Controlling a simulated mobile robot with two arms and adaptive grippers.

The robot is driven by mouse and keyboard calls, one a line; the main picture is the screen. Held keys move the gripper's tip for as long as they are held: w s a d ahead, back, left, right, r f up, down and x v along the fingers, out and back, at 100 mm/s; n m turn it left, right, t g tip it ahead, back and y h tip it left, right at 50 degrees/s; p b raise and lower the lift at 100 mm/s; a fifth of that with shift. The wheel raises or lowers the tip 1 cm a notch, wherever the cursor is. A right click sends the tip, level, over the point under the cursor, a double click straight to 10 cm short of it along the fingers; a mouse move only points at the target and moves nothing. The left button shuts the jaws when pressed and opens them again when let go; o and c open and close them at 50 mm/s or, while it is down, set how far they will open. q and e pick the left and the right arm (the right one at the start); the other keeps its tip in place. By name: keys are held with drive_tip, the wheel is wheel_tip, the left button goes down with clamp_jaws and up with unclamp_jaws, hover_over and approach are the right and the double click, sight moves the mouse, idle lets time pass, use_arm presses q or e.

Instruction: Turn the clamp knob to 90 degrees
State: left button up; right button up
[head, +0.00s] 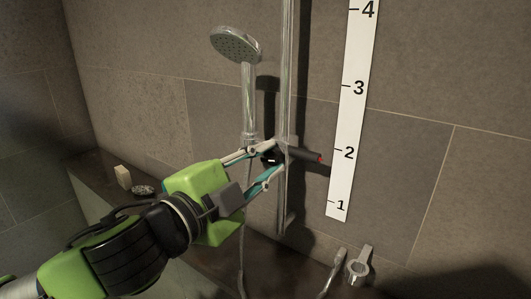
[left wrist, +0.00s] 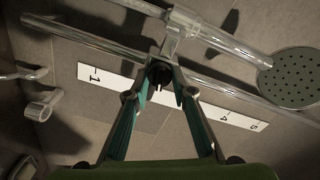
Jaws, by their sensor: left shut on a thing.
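The clamp knob (head: 272,158) is dark and sits on the slider clamp of the chrome rail (head: 286,90). My left gripper (head: 268,161) reaches the clamp from the left, its two fingers on either side of the knob. In the left wrist view, the black knob (left wrist: 160,73) lies between the tips of my left gripper (left wrist: 162,86), which is shut on it. My right gripper is not in view.
A shower head (head: 236,44) hangs on the clamp, its hose running down beside the rail. A white numbered strip (head: 350,115) is on the tiled wall to the right.

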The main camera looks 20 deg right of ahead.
use_arm(q)
drive_tip(key=shift+r+m, duration=0.2)
drive_tip(key=shift+m, duration=1.1)
drive_tip(key=shift+w, duration=0.1)
drive_tip(key=o, duration=1.1)
drive_tip(key=shift+a, duration=0.1)
drive_tip(key=shift+f, duration=0.1)
drive_tip(key=shift+a, duration=0.15)
drive_tip(key=v, duration=0.7)
